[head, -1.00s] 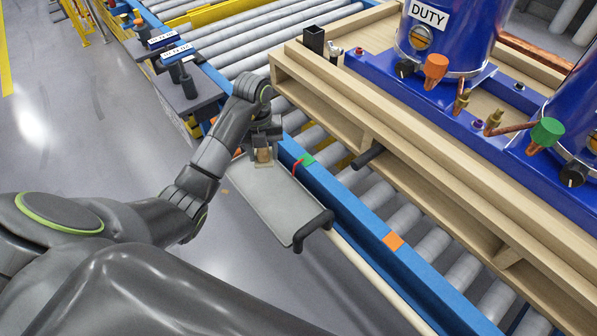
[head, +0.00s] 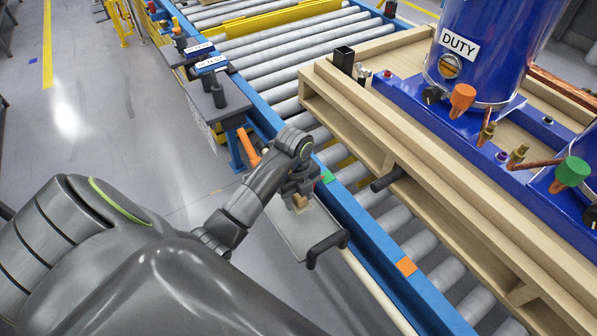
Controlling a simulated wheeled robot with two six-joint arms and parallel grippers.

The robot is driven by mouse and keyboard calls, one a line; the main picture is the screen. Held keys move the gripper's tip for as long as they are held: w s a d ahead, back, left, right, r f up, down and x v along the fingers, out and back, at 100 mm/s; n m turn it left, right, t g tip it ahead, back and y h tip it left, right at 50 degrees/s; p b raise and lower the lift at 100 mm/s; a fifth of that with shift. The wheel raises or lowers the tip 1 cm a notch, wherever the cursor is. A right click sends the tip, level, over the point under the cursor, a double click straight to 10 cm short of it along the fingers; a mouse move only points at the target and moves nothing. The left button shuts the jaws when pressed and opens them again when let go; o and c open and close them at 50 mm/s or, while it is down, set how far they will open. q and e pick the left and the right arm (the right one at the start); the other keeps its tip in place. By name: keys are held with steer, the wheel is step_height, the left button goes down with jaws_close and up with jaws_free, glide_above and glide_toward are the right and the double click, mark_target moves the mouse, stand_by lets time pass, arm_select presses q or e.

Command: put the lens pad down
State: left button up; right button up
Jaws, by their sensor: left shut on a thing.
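My left gripper (head: 299,196) is shut on a small tan piece, which I take to be the lens pad (head: 300,204). My right gripper is not in view.
The blue rail (head: 370,240), with green and orange marks, runs beside the tray. The tray has a dark handle-like bar (head: 328,247) at its near end. A wooden pallet (head: 352,130) with blue compressors (head: 480,50) stands on the rollers. Labelled dark stands (head: 213,100) are at upper left.

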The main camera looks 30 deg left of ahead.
mark_target(298, 205)
arm_select(q)
step_height(298, 205, down, 4)
steer(key=shift+f+p, duration=0.1)
steer(key=shift+p, duration=0.2)
steer(key=shift+f, duration=0.2)
steer(key=o, duration=1)
steer(key=shift+r, duration=0.1)
steer(key=shift+c, duration=0.2)
steer(key=shift+r, duration=0.1)
